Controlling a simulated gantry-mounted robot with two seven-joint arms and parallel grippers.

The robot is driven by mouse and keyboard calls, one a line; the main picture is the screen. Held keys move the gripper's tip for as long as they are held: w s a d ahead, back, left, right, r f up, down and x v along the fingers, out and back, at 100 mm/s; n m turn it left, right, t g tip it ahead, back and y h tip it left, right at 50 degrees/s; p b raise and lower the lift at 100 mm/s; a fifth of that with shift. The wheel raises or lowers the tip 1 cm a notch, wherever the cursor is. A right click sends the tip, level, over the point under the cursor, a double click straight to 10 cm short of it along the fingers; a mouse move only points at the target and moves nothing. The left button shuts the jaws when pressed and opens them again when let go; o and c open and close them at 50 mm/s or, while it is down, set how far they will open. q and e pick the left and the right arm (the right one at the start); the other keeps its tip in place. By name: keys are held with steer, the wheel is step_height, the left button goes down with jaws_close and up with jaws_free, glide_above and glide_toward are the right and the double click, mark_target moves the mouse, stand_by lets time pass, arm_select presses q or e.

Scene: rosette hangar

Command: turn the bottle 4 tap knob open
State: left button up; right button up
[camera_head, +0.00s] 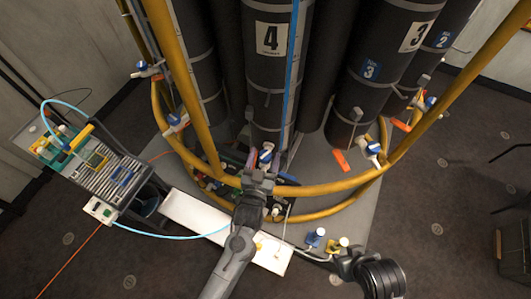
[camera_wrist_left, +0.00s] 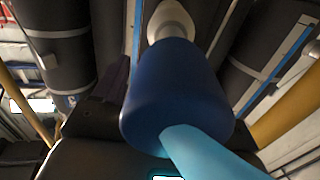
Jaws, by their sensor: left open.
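Bottle 4 (camera_head: 267,60) is a tall black cylinder with a white "4" label, at the top centre of the head view. Its tap knob (camera_head: 266,153), blue and white, sits low in front of it. In the left wrist view the blue knob (camera_wrist_left: 175,95) fills the middle, on a pale stem (camera_wrist_left: 171,20). A light blue piece (camera_wrist_left: 205,152) shows in front of it. My left gripper (camera_head: 262,164) is open, with its fingers either side of the knob; contact cannot be told. What seems to be my right gripper (camera_head: 346,263) is at lower right, its jaws unclear.
A yellow rail (camera_head: 312,190) curves around the bottles, close to my left wrist. Bottle 3 (camera_head: 383,70) stands at right, with another blue-and-white tap (camera_head: 373,149) nearby. A cart (camera_head: 112,178) with a pale blue hose is at left. A white board (camera_head: 205,222) lies below the rail.

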arm_select(q)
steer(key=v, duration=0.9)
arm_select(e)
steer(key=shift+a+f, duration=0.1)
steer(key=shift+f, duration=0.15)
